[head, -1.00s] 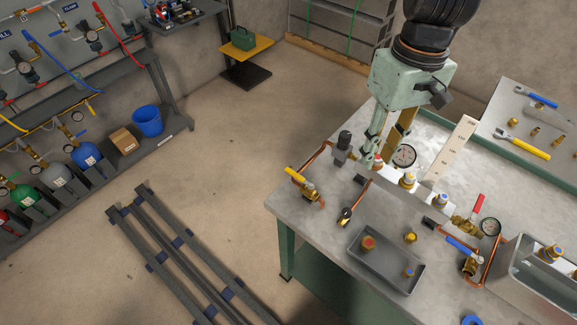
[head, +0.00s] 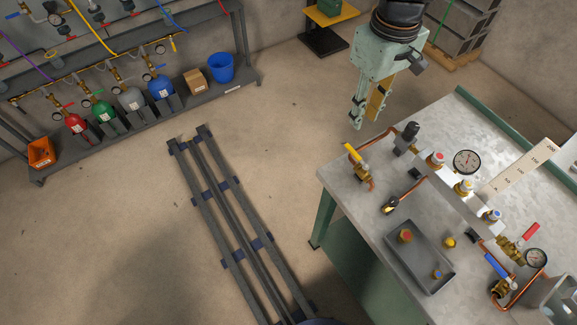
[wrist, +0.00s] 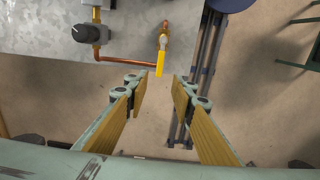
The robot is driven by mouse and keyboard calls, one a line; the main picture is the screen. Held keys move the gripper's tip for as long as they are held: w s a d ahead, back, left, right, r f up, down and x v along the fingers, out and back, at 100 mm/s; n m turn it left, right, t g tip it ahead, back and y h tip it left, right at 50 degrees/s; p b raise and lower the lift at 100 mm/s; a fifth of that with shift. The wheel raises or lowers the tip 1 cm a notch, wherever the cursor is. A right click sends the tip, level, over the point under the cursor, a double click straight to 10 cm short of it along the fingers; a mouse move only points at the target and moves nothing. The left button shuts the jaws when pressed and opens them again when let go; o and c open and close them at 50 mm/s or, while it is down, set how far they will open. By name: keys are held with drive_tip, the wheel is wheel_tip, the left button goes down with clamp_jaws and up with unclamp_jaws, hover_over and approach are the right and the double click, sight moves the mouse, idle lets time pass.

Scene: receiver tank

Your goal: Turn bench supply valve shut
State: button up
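A brass valve (head: 362,173) with a yellow lever (head: 353,153) sits at the left corner of the workbench, joined to copper pipe. No label shows whether it is the bench supply valve. In the wrist view the yellow lever (wrist: 160,64) points down the picture, roughly in line with its brass body. My gripper (head: 367,117) hangs past the bench's far left edge, apart from the lever. In the wrist view my gripper (wrist: 160,82) is open and empty, with the lever just ahead of the gap between its fingers.
A black regulator knob (head: 410,132), a manifold with a gauge (head: 466,162), a red-lever valve (head: 530,233) and a blue-lever valve (head: 496,265) crowd the bench. A grey tray (head: 420,257) lies in front. Floor rails (head: 233,215) run left of the bench.

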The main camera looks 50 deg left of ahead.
sight(353, 150)
drive_tip(key=shift+s+f, duration=0.1)
drive_tip(key=shift+f, duration=0.05)
drive_tip(key=shift+f+b, duration=0.45)
drive_tip(key=shift+f, duration=6.3)
clamp_jaws()
